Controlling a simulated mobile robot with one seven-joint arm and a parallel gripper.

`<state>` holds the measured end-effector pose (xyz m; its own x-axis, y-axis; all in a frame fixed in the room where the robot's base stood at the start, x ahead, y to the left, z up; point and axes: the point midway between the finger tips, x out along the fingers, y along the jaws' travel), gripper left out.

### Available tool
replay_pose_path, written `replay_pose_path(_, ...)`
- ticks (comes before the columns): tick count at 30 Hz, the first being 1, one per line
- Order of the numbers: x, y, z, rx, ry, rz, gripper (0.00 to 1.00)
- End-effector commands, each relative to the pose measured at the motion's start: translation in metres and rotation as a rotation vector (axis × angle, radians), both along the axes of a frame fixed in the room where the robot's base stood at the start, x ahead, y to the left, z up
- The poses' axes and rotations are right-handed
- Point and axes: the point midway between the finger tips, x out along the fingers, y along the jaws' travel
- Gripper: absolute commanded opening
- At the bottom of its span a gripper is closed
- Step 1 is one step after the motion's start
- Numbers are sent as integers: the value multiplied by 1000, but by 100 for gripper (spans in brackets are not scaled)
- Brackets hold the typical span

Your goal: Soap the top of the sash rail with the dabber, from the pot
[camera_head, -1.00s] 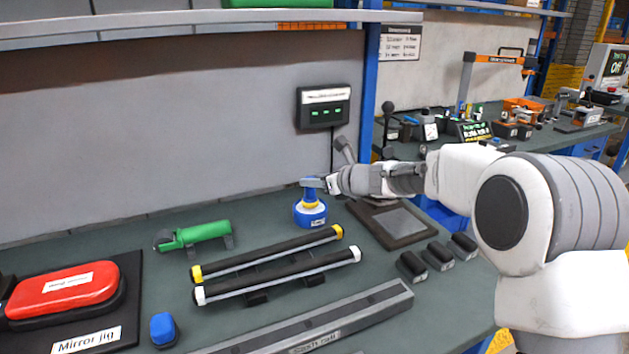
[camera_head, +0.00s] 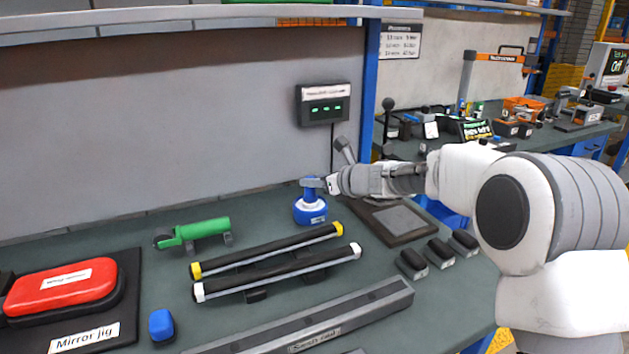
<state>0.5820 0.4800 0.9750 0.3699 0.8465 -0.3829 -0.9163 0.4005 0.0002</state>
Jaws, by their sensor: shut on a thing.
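The grey sash rail (camera_head: 370,309) lies along the bench's front, its label partly legible on the near side. The blue pot (camera_head: 310,214) with a white label stands upright at the back of the bench. The blue dabber (camera_head: 309,195) stands upright at the pot's mouth, its lower end hidden in or behind the rim. My gripper (camera_head: 314,183) is shut on the upper part of the dabber, reaching in from the right above the pot. The sash rail is in front of the gripper and well apart from it.
Two black bars, one with yellow ends (camera_head: 270,250) and one with white ends (camera_head: 280,272), lie between pot and rail. A green tool (camera_head: 200,229) lies left. A dark tray (camera_head: 395,221) and several small dark blocks (camera_head: 438,252) are right. A blue-topped piece (camera_head: 161,325) stands front left.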

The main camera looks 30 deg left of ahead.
Motion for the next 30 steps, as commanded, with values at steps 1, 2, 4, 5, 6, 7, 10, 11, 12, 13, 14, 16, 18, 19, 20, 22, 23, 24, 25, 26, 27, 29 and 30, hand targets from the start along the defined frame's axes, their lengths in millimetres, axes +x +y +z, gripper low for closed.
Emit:
replay_pose_path(1,0,0,-1,-1,2,0,0)
replay_pose_path(2,0,0,-1,-1,2,0,0)
replay_pose_path(4,0,0,-2,-1,2,0,0)
replay_pose_path(5,0,0,-2,-1,2,0,0)
replay_pose_path(6,0,0,-2,-1,2,0,0)
replay_pose_path(7,0,0,-1,-2,2,0,0)
replay_pose_path(10,0,0,2,-2,2,0,0)
replay_pose_path(11,0,0,4,-1,2,0,0)
replay_pose_path(12,0,0,7,-1,2,0,0)
replay_pose_path(13,0,0,10,-1,2,0,0)
replay_pose_path(14,0,0,13,-1,2,0,0)
replay_pose_path(16,0,0,19,-1,1,0,0)
replay_pose_path(18,0,0,25,-1,1,-1,0)
replay_pose_path(19,0,0,28,-1,1,-1,0)
replay_pose_path(20,0,0,30,-1,1,-1,0)
replay_pose_path(22,0,0,36,-1,1,-1,0)
replay_pose_path(23,0,0,38,-1,1,-1,0)
replay_pose_path(24,0,0,41,-1,0,-1,0)
replay_pose_path(25,0,0,44,0,0,-1,0)
replay_pose_path(26,0,0,46,-1,0,-1,0)
replay_pose_path(27,0,0,50,-1,0,-1,0)
replay_pose_path(29,0,0,54,-1,0,-1,0)
replay_pose_path(30,0,0,57,-1,0,-1,0)
